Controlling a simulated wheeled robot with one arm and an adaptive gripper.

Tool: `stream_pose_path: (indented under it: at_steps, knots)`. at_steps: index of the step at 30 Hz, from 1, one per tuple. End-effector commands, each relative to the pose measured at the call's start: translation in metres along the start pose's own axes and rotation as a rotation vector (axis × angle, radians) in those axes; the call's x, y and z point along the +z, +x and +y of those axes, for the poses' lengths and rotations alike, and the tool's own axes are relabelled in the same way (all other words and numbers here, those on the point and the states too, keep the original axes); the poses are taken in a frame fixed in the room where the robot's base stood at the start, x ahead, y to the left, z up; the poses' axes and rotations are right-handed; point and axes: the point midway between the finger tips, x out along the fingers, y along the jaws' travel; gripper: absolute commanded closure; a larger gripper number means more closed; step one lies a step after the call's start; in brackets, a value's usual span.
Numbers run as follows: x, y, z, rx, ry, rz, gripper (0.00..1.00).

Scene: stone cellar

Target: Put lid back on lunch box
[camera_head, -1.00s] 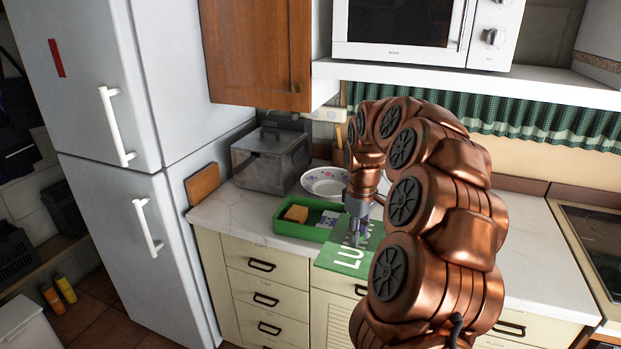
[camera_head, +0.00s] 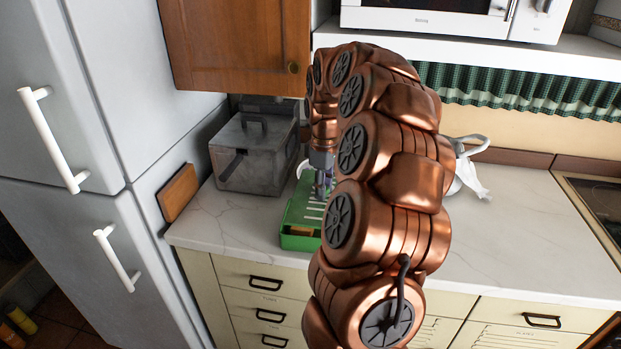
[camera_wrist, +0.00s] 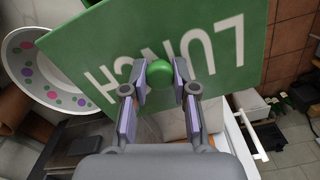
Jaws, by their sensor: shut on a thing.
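The green lunch box (camera_head: 298,243) stands on the counter, partly hidden behind my arm; a bit of its tan content shows at its near end. The flat green lid (camera_head: 303,212) with white lettering is over the box, leaving the near end uncovered. I cannot tell whether lid and box touch. My gripper (camera_head: 322,190) is above the lid. In the wrist view the lid (camera_wrist: 205,45) reads "LUNCH", and my gripper (camera_wrist: 159,82) is shut on its round green knob (camera_wrist: 159,72). The lid hides most of the box there.
A grey metal bin (camera_head: 252,155) stands behind and left of the box. A wooden board (camera_head: 178,192) leans by the fridge (camera_head: 100,100). A bowl with coloured dots (camera_wrist: 28,75) lies close to the lid. A kettle-like vessel (camera_head: 468,150) is to the right. The right counter (camera_head: 520,215) is clear.

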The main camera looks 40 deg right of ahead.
Motion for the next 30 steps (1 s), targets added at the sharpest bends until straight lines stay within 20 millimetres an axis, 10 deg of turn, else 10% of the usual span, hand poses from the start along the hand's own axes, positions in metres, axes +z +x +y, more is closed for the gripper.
stream_pose_path:
  at_steps: [30]
  knots:
    - [0.001, 0.063, 0.0, -0.001, 0.001, -0.001, 1.0]
